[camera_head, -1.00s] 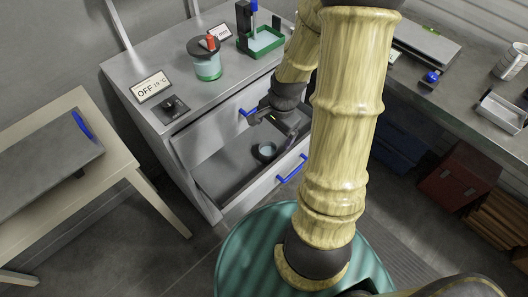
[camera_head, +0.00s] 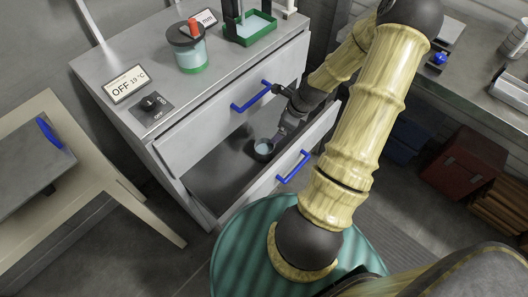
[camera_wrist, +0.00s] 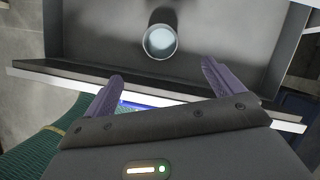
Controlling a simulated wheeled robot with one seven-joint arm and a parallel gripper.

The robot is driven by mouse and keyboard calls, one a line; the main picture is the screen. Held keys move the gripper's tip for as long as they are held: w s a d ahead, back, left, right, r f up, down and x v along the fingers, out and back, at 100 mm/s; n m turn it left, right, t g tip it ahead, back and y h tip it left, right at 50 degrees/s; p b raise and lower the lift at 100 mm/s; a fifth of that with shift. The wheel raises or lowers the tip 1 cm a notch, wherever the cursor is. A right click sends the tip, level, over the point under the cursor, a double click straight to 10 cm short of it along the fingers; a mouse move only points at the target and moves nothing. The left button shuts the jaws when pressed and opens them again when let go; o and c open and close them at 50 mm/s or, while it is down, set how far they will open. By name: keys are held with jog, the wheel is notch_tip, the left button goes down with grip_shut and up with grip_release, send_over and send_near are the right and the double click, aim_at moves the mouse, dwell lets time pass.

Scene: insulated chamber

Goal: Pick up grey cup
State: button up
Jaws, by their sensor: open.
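The grey cup (camera_head: 263,148) stands in the open lower drawer (camera_head: 215,178), near its right part. It is dark outside with a pale blue-grey inside. In the wrist view the cup (camera_wrist: 160,42) stands beyond my fingertips, roughly centred between them. My gripper (camera_wrist: 161,76) is open and empty, with its two purple fingers spread apart over the drawer's front edge. In the head view my gripper (camera_head: 283,133) is just above and right of the cup. The fingers are hard to make out there, and I cannot tell whether they touch it.
The drawer's front has a blue handle (camera_head: 293,167). Above it is a shut drawer with a blue handle (camera_head: 251,96). The cabinet top holds a jar (camera_head: 189,50), a green tray (camera_head: 250,30) and an OFF display (camera_head: 125,84). A beige table (camera_head: 88,205) stands left.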

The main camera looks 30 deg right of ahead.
jog(key=b, duration=0.2)
send_near(264, 146)
jog(key=s+a+r, duration=0.1)
jog(key=a, duration=0.2)
jog(key=shift+s+a+r, duration=0.15)
jog(key=shift+r, duration=0.05)
jog(key=x, duration=0.3)
jog(key=b+x, duration=0.1)
jog(key=x, duration=0.1)
jog(key=shift+s+d+f, duration=0.2)
jog(key=shift+s+f, duration=0.05)
jog(key=shift+c, duration=0.4)
jog(key=c, duration=1.1)
